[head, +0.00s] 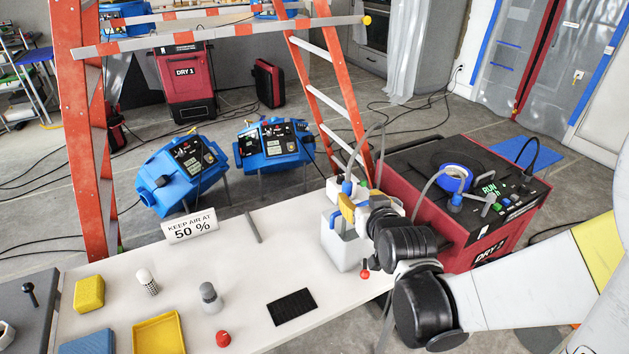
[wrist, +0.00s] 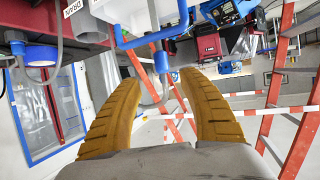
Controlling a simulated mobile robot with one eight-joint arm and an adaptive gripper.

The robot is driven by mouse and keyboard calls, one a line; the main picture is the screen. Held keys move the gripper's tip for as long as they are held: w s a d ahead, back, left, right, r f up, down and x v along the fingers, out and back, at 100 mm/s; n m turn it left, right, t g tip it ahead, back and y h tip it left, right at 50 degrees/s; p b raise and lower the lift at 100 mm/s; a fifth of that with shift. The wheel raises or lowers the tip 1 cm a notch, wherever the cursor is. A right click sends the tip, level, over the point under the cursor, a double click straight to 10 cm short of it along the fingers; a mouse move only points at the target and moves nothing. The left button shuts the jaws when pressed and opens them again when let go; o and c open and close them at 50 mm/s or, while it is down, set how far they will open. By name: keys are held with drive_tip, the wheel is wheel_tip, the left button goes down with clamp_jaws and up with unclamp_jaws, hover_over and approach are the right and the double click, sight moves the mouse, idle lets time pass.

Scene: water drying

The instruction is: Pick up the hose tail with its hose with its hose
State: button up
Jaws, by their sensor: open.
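In the head view a thin grey hose (head: 381,132) arches up behind my gripper, with a small blue fitting (head: 347,188) at its near end, which looks like the hose tail. I cannot tell whether either finger touches the hose or fitting. In the head view my gripper (head: 348,208) is over a white open container (head: 342,246) at the table's right end.
A red dryer cart (head: 490,240) with a blue ring (head: 454,178) stands right of the table. The white table (head: 250,270) holds a sign (head: 190,226), bottles, a black mat (head: 291,307) and a yellow tray (head: 158,335). An orange ladder (head: 85,150) stands behind.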

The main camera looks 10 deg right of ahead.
sight(349, 189)
drive_tip(key=b+x, duration=0.3)
drive_tip(key=x, duration=0.7)
drive_tip(key=shift+a+f+b, duration=0.15)
drive_tip(key=shift+f+b, duration=0.1)
drive_tip(key=shift+b, duration=0.05)
drive_tip(key=shift+s+r, duration=0.1)
clamp_jaws()
